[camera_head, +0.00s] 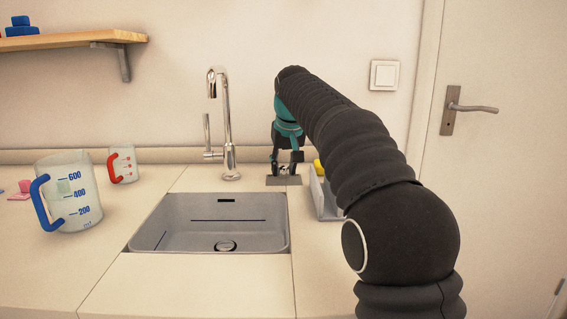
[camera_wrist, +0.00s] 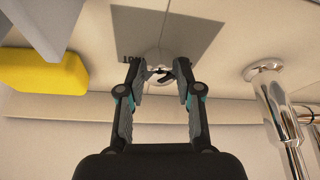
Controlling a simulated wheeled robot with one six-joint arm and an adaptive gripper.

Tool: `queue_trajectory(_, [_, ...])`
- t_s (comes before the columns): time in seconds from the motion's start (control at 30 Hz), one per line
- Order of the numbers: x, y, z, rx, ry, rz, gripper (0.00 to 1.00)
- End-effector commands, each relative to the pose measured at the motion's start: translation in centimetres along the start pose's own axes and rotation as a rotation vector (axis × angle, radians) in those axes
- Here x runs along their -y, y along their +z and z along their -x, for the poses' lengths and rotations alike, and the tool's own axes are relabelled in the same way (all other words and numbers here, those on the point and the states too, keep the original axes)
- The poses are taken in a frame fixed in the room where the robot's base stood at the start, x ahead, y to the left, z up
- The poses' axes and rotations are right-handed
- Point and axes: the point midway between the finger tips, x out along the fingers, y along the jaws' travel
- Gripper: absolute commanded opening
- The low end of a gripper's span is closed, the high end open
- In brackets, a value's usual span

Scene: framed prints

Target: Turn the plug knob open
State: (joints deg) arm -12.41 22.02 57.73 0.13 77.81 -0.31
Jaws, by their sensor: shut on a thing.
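The plug knob (camera_wrist: 160,56) is a small shiny metal knob on a dark grey square plate (camera_wrist: 200,28); the plate also shows in the head view (camera_head: 284,181), right of the faucet, behind the sink's right corner. My gripper (camera_wrist: 159,70) points down at the knob, its two fingers on either side, shut on it. In the head view my gripper (camera_head: 285,164) stands upright over the plate and mostly hides the knob. Lettering on the plate is partly covered by the fingers. The sink (camera_head: 180,235) is empty, with a round drain plug (camera_head: 225,246) at its bottom.
A chrome faucet (camera_head: 228,130) stands close left of my gripper. A grey tray (camera_head: 325,198) with a yellow thing (camera_wrist: 45,75) is close on the other side. A blue-handled jug (camera_head: 80,190) and a red-handled cup (camera_head: 124,164) stand left on the counter.

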Motion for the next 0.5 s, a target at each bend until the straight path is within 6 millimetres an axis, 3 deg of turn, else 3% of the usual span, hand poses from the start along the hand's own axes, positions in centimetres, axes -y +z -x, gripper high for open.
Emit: queue_trajectory(0.5, [-0.29, -0.16, -0.04, -0.003, -0.175, 0.422, 0.0])
